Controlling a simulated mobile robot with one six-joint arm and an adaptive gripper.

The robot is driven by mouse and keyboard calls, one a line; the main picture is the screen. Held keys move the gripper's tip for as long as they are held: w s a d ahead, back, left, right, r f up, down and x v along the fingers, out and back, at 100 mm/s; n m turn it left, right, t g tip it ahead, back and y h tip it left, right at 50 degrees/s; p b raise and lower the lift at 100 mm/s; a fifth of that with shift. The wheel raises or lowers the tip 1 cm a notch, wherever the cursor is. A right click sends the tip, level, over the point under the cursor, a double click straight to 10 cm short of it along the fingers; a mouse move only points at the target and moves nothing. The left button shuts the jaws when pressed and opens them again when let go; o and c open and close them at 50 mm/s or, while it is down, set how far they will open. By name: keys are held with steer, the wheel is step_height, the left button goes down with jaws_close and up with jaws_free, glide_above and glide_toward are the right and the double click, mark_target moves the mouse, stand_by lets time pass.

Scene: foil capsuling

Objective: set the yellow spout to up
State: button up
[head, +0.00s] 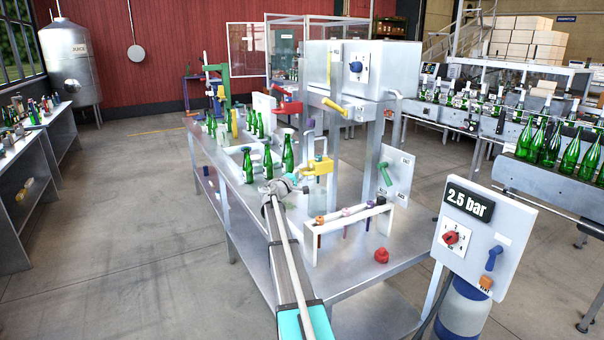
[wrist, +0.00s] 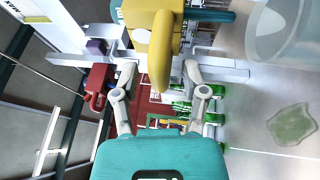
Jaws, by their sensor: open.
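The yellow spout (head: 320,167) is on the front of the bench machine in the head view. In the wrist view the yellow spout (wrist: 164,45) is large, and its long rounded tongue points toward my gripper's palm. My gripper (head: 284,184) is beside the spout's left end in the head view. In the wrist view my gripper (wrist: 160,72) is open, with one finger on each side of the tongue. Small gaps seem to show between fingers and spout; I cannot tell whether either touches. The spout's far side is hidden.
A white rack (head: 348,236) with coloured tubes stands to the right of my arm, and a red knob (head: 381,256) is on the bench. Green bottles (head: 268,160) stand behind my gripper. A teal lever (head: 385,174) and another yellow handle (head: 335,107) are nearby.

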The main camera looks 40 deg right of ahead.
steer(key=shift+d, duration=0.1)
jaws_close()
stand_by(0.3)
steer(key=shift+r, duration=0.15)
step_height(320, 180, up, 20)
steer(key=p, duration=2)
steer(key=shift+w, duration=0.15)
steer(key=shift+w+d, duration=0.1)
